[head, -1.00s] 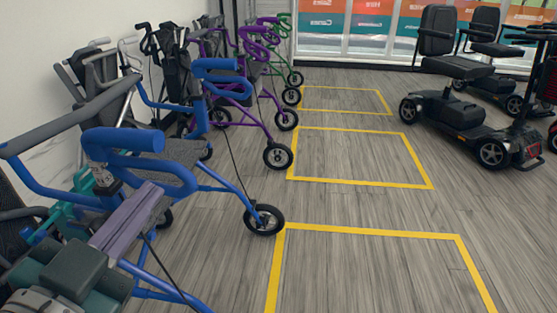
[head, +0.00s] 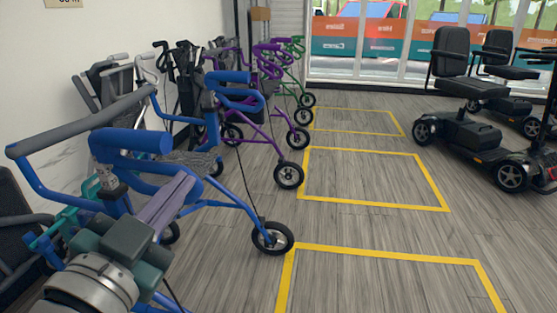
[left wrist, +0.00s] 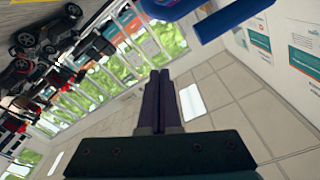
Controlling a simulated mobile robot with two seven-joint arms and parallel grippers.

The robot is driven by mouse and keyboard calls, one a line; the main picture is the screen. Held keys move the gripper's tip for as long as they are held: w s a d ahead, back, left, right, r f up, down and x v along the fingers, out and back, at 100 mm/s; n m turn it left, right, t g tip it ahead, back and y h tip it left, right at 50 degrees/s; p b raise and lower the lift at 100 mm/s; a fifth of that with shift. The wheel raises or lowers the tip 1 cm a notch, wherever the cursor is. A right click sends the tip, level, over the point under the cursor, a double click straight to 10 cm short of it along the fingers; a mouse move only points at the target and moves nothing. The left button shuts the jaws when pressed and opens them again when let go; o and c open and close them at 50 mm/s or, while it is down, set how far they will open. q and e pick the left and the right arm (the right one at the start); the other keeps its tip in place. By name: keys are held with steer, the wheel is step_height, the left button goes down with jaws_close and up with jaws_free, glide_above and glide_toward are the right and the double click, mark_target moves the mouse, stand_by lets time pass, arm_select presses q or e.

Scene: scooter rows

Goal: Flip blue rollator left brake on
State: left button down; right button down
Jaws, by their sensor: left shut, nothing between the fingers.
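The blue rollator (head: 232,200) stands at the left in the head view. Its near handle (head: 130,142) has a blue brake loop (head: 180,187) below the grip; its other handle (head: 233,78) is farther back. My left gripper (head: 184,182) has its two purple-grey fingers together, empty, under the near handle and beside its brake loop. I cannot tell whether they touch the loop. In the left wrist view the shut fingers (left wrist: 159,74) point up, with blue rollator bars (left wrist: 235,18) close above them. My right gripper is not in view.
Purple rollators (head: 270,115) and a green one (head: 292,50) stand in a row behind. A dark mobility scooter (head: 470,130) is at the right. Yellow-outlined floor bays (head: 375,205) between them are empty. A white wall (head: 60,50) is at the left.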

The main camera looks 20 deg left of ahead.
arm_select(q)
steer(key=w+a+f+b, duration=0.3)
steer(key=w, duration=0.3)
steer(key=shift+s+a, duration=0.1)
step_height(320, 180, down, 8)
steer(key=a+m+b, duration=0.2)
steer(key=m+b, duration=0.2)
steer(key=m, duration=0.1)
steer(key=shift+s+m, duration=0.25)
steer(key=shift+m, duration=0.05)
steer(key=shift+a, duration=0.1)
